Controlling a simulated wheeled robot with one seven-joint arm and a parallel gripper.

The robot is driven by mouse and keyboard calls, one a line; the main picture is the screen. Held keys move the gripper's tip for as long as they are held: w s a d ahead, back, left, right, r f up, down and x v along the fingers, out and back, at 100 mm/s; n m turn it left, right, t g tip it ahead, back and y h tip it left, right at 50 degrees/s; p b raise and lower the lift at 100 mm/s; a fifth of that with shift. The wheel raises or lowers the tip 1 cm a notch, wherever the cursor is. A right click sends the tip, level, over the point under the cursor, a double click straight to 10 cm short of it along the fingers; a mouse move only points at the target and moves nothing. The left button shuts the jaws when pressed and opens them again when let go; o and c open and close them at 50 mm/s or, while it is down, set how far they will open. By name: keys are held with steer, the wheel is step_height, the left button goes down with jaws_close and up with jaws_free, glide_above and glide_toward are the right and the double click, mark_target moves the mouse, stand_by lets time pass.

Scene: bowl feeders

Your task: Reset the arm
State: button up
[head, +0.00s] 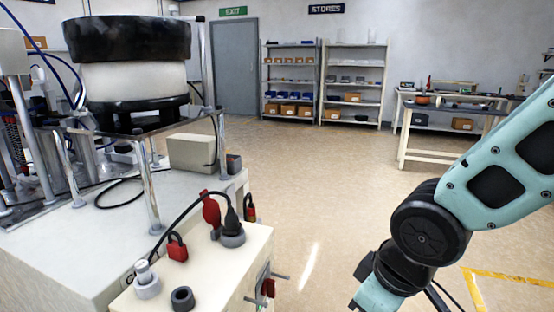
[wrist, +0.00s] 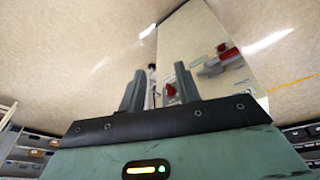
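My arm (head: 505,175) comes in from the right edge in the head view and bends down at a dark joint (head: 428,232). Its end runs out of the picture at the bottom, so the gripper is not seen there. In the wrist view my gripper (wrist: 157,82) has its two dark fingers apart, with a gap between them. Nothing is held in the gap. The floor and part of a pale cabinet show beyond the fingers.
A pale machine cabinet (head: 95,245) with a bowl feeder (head: 130,75) stands left. Its front box carries a red padlock (head: 177,247) and a black plug (head: 231,222). Shelves (head: 322,85) and a workbench (head: 447,125) stand at the back. Floor (head: 325,175) between is clear.

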steer(key=s+r+g, duration=0.2)
steer(key=s+r, duration=0.1)
steer(key=s, duration=0.8)
step_height(320, 180, up, 14)
steer(key=m+p, duration=0.1)
steer(key=p, duration=1.3)
steer(key=shift+g+h, duration=0.3)
steer(key=shift+h, duration=0.1)
steer(key=shift+w+d, duration=0.1)
